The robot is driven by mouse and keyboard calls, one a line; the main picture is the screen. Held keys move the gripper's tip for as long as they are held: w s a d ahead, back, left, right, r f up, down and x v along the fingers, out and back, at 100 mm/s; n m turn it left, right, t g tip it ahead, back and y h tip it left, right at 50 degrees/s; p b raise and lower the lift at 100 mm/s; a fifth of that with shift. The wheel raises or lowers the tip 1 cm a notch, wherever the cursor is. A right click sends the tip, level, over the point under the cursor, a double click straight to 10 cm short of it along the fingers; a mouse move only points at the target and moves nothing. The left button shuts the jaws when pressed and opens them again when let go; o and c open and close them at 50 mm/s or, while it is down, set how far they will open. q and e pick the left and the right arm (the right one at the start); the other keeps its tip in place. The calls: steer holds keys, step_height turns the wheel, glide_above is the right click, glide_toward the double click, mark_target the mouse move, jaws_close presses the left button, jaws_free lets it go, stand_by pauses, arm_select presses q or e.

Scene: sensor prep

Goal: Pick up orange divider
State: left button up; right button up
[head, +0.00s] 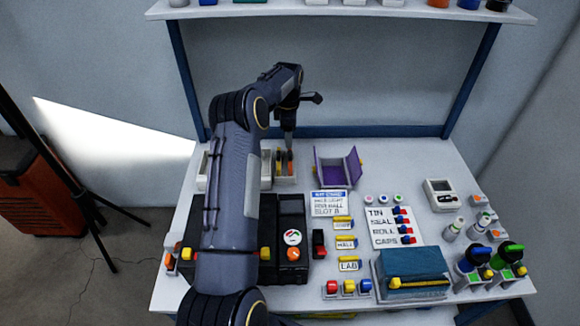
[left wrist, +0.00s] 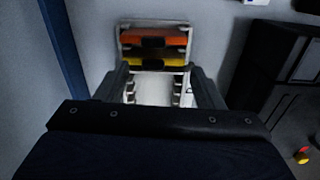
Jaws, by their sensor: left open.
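The orange divider (left wrist: 153,40) stands in a white slotted rack (left wrist: 153,92), beside a yellow divider (left wrist: 152,62) in the left wrist view. In the head view the rack (head: 284,181) is at the back left of the table, with the orange divider (head: 279,158) small and partly hidden. My left gripper (head: 290,146) points down above the rack. In the left wrist view my left gripper (left wrist: 158,76) is open, its fingers apart on either side of the rack's slots, with nothing held. Contact cannot be told. My right gripper is not in view.
A purple open holder (head: 338,168) stands right of the rack. Label cards (head: 397,226), bottles and a blue box (head: 412,270) fill the right side. A shelf (head: 340,10) spans above the back.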

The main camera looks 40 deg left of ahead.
mark_target(290, 154)
arm_select(q)
steer(key=shift+n, duration=0.3)
steer(key=f, duration=0.6)
steer(key=w+f, duration=0.1)
steer(key=f, duration=0.2)
steer(key=shift+a+f, duration=0.2)
steer(key=shift+a, duration=0.1)
steer(key=shift+c, duration=0.3)
steer(key=c, duration=1)
